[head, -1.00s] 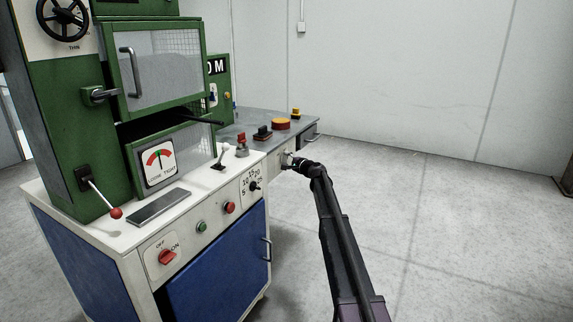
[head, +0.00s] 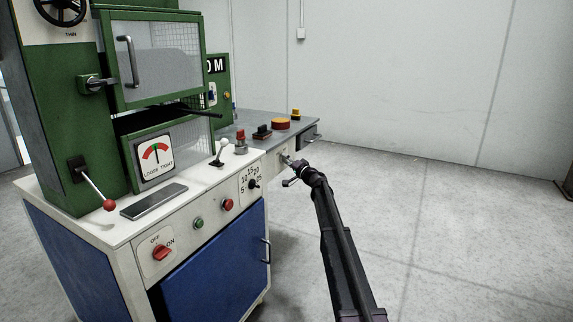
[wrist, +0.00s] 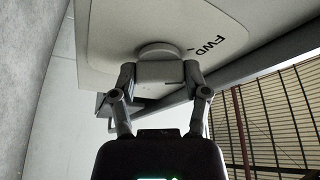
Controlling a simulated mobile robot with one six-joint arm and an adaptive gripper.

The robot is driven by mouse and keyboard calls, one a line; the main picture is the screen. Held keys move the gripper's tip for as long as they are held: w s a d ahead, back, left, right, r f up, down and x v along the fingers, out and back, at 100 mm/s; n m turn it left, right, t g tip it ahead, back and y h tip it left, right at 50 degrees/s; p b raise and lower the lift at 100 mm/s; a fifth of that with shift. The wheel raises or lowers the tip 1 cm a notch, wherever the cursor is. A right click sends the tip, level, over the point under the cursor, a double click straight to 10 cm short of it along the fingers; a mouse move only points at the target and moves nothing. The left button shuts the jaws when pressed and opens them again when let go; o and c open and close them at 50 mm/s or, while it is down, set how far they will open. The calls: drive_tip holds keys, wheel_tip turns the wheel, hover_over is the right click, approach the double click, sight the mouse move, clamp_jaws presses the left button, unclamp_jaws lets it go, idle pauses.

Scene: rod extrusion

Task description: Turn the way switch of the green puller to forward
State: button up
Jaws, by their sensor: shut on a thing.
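The green puller (head: 60,130) stands on a white and blue cabinet at the left of the head view. My gripper (head: 287,161) is at a white panel on the side of the grey table beyond the cabinet. In the wrist view my gripper (wrist: 160,72) is shut on the way switch (wrist: 158,50), a pale round knob on a light plate. The letters FWD (wrist: 207,44) stand just right of the knob, with a short mark between them. The fingers hide much of the knob, so I cannot tell exactly where it points.
A red OFF/ON switch (head: 162,253), a green button (head: 198,223), a red button (head: 227,204) and a numbered dial (head: 253,184) are on the cabinet front. A large red button (head: 280,124) is on the table (head: 245,122). The floor to the right is clear.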

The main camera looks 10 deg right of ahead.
drive_tip(key=shift+w+n+y+b, duration=0.1)
drive_tip(key=shift+n+y+b, duration=0.5)
drive_tip(key=shift+n, duration=1.2)
drive_tip(key=o, duration=1.2)
drive_tip(key=shift+c, duration=0.2)
drive_tip(key=shift+m+p, duration=0.4)
drive_tip(key=shift+m, duration=0.3)
